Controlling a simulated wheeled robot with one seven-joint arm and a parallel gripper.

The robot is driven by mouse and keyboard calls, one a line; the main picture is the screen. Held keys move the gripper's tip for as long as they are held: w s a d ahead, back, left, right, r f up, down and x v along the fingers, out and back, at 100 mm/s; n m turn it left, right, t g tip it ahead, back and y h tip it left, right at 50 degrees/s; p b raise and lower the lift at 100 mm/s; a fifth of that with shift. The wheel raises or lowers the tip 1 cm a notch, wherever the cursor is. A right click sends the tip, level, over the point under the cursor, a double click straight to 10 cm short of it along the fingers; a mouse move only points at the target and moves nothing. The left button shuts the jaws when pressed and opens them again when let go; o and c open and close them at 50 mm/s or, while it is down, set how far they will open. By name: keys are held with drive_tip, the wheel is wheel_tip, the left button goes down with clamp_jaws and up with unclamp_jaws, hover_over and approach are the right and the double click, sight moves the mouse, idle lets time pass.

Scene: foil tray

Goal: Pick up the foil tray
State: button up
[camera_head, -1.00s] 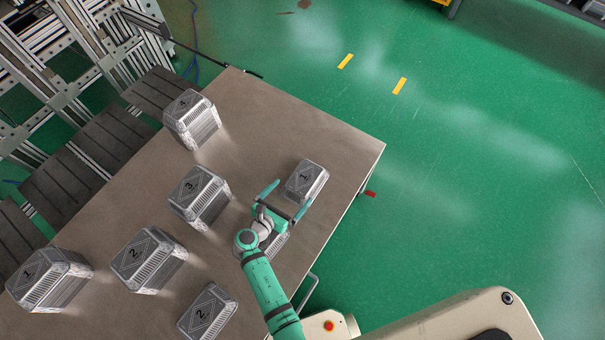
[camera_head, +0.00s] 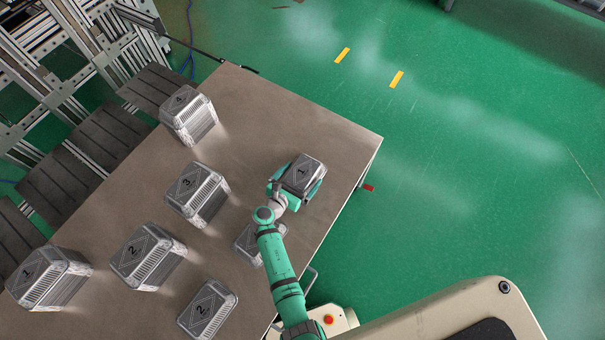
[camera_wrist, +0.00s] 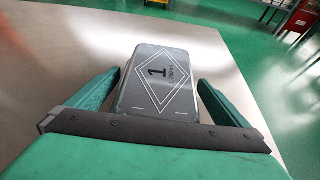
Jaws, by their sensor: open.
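The foil trays are grey boxes with printed lids on a brown table. One tray marked 1 (camera_head: 303,173) lies near the table's right edge. In the wrist view this tray (camera_wrist: 160,82) sits between the two teal fingers of my gripper (camera_wrist: 158,95), with a gap showing on each side near the fingertips. My gripper (camera_head: 297,185) is open around the tray in the head view, with one finger on each side. The tray hides part of the fingers there.
The table (camera_head: 262,120) also bears another tray (camera_head: 250,243) partly under my arm, a low tray marked 2 (camera_head: 208,310), and taller stacks marked 1 (camera_head: 48,278), 2 (camera_head: 147,255), 3 (camera_head: 196,194) and 4 (camera_head: 188,114). The table's far right part is clear.

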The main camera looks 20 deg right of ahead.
drive_tip(key=c, duration=0.8)
drive_tip(key=shift+r, duration=0.15)
